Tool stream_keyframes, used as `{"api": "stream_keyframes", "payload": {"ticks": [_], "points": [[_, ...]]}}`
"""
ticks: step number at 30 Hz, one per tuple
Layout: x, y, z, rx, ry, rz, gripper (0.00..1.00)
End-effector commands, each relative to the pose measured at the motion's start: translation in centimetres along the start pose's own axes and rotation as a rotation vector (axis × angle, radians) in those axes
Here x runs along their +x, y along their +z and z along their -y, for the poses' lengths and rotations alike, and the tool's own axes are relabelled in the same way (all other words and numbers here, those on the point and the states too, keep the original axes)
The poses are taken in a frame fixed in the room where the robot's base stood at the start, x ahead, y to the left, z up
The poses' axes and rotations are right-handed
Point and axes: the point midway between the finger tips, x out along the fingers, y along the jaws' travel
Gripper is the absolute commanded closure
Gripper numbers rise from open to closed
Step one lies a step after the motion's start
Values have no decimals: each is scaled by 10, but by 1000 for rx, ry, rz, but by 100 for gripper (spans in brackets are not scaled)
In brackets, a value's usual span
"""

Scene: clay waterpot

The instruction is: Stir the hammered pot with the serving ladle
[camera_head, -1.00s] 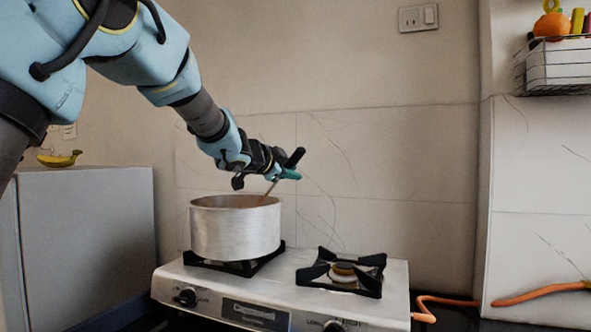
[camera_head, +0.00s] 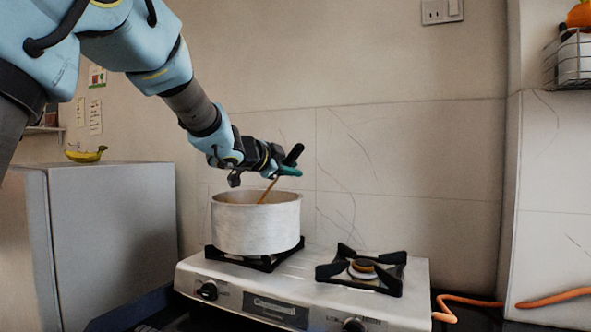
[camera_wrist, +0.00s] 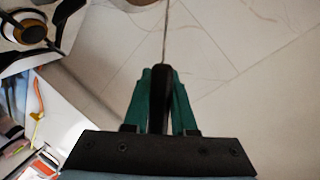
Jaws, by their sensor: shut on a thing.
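The hammered pot (camera_head: 255,228) is a silvery metal pot standing upright on the left burner of the stove. My gripper (camera_head: 287,171) is above the pot's right rim, its green fingers shut on the black handle of the serving ladle (camera_head: 294,154). The ladle's thin shaft slants down and left into the pot's mouth; its bowl is hidden inside. In the wrist view, the green fingers (camera_wrist: 162,100) clasp the black handle from both sides, and the ladle's shaft (camera_wrist: 166,35) runs up to the top edge.
The stove (camera_head: 290,285) has an empty right burner (camera_head: 361,268). A grey cabinet (camera_head: 112,225) with a banana (camera_head: 87,154) on top stands at left. A tiled wall (camera_head: 410,170) is behind the stove. An orange hose (camera_head: 553,298) lies at right.

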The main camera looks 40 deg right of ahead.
Motion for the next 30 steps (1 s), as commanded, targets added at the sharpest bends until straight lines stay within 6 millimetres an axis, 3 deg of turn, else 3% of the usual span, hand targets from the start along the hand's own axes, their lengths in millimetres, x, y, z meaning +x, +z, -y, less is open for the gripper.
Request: {"api": "stream_keyframes", "payload": {"ticks": [9,21,30], "points": [[-18,-6,-12,1,0,-1,100],[-23,-26,-29,2,0,-2,100],[-12,-41,-38,2,0,-2,100]]}}
